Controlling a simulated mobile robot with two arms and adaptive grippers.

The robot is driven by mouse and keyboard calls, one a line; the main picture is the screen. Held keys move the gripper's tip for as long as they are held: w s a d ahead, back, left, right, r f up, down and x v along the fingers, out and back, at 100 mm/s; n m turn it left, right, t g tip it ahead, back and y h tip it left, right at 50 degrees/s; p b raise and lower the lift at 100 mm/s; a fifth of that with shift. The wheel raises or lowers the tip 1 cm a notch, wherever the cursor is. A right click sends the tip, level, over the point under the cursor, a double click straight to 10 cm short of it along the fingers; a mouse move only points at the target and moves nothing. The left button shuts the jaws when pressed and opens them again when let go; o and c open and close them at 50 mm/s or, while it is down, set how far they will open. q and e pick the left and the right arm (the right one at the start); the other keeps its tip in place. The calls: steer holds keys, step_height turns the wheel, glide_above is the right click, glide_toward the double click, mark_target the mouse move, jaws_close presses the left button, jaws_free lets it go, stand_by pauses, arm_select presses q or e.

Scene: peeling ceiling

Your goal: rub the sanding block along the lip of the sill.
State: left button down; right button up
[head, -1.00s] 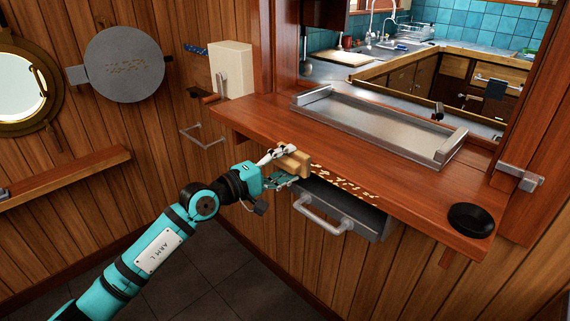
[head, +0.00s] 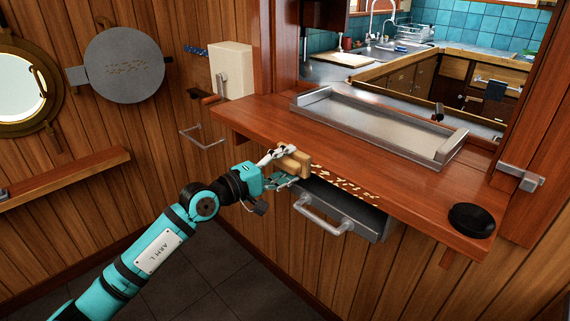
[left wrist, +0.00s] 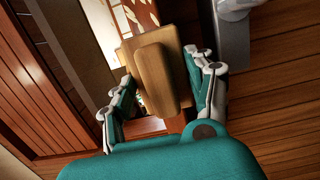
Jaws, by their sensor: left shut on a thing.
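The wooden sill (head: 240,116) juts out below the opening in the wall, with pale flaky marks (head: 345,182) along its front lip. My left gripper (head: 281,163) is at that lip, shut on the tan sanding block (head: 294,163). The block is at the left end of the marks; whether it touches the lip is hard to tell. In the left wrist view the sanding block (left wrist: 158,72) sits between the two fingers, with pale marks on the wood beyond it. My right gripper does not show.
A metal drawer or tray with a handle (head: 322,218) hangs under the sill, close to my gripper. A shallow metal tray (head: 380,130) and a black puck (head: 471,220) rest on the sill.

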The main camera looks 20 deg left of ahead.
mark_target(294, 172)
arm_select(q)
steer(key=d+p, duration=0.1)
steer(key=s+d+p, duration=0.1)
steer(key=shift+d+r+p, duration=0.3)
steer(key=shift+d+p, duration=0.05)
steer(key=shift+s+d, duration=0.1)
steer(key=shift+d, duration=0.2)
steer(key=shift+d+f, duration=0.1)
steer(key=shift+f, duration=0.1)
steer(key=d+p, duration=0.1)
steer(key=s+d+p, duration=0.1)
steer(key=d, duration=0.1)
steer(key=shift+p, duration=0.35)
steer(key=shift+s+d, duration=0.15)
steer(key=shift+d, duration=0.05)
steer(key=shift+f, duration=0.1)
steer(key=shift+d, duration=0.1)
